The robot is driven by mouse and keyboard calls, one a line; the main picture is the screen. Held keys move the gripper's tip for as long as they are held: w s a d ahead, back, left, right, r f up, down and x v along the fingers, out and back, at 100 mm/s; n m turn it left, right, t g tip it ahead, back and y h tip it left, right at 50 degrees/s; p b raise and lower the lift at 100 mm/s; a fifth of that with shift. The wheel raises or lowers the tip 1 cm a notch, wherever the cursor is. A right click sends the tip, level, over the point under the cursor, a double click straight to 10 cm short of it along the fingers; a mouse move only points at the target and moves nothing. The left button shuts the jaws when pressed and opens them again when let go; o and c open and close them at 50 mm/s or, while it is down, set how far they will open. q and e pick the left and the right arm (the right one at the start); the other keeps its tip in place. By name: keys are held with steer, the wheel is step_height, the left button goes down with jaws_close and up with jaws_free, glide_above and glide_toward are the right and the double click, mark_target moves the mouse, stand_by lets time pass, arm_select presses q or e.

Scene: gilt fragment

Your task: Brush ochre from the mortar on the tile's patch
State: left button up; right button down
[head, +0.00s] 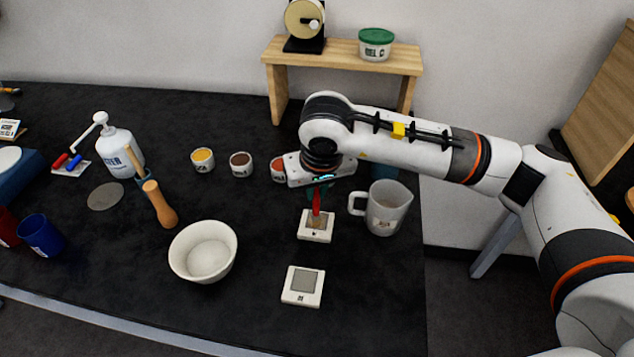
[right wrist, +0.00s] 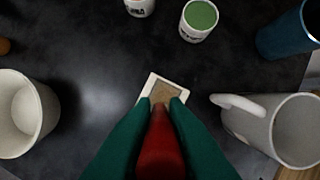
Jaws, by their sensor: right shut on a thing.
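My right gripper (head: 318,184) is shut on a red-handled brush (head: 316,203), held point down over a white tile (head: 302,235). The tile's patch (head: 317,221) looks tan-brown. In the right wrist view, the green fingers (right wrist: 162,108) hold the red handle (right wrist: 160,150), whose end overlaps the tile's patch (right wrist: 164,91). The brush tip is hidden, so I cannot tell whether it touches. The white mortar (head: 226,236) stands to the left, with a pale inside; it also shows in the right wrist view (right wrist: 42,104). My left gripper is not in view.
A second tile (head: 290,297) with a grey patch lies nearer. Small pots of yellow (head: 203,166) and brown (head: 241,171) stand behind. A wooden pestle (head: 160,205) is left of the mortar. A shelf (head: 342,52) stands at the back.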

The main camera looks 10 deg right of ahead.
steer(key=shift+r+p, duration=0.75)
steer(key=shift+r, duration=2.4)
steer(key=shift+r, duration=1.4)
steer(key=shift+f, duration=0.1)
